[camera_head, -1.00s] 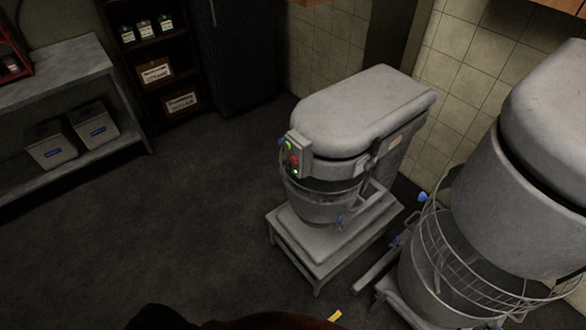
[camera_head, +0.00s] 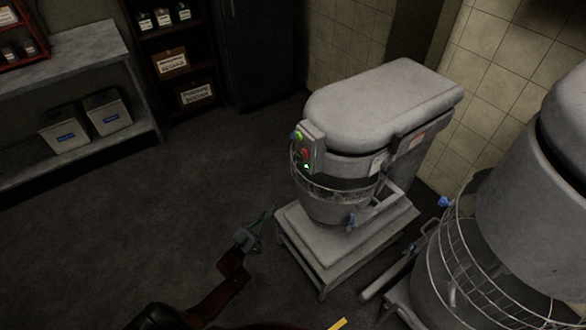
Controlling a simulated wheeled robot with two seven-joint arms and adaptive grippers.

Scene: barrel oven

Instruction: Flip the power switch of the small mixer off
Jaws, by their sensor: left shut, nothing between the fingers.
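The small mixer (camera_head: 375,105) stands on a low grey stand in the middle right of the head view. Which part is the power switch I cannot tell for sure. My left gripper (camera_head: 264,221) is low, left of the stand and below the panel, apart from the mixer. It is shut and empty. My right gripper is not in view.
A larger mixer (camera_head: 530,190) with a wire guard stands close on the right. A grey shelf (camera_head: 70,65) with two bins is at the far left. A dark rack (camera_head: 180,60) and a dark cabinet are at the back. The floor (camera_head: 130,215) left of the small mixer is clear.

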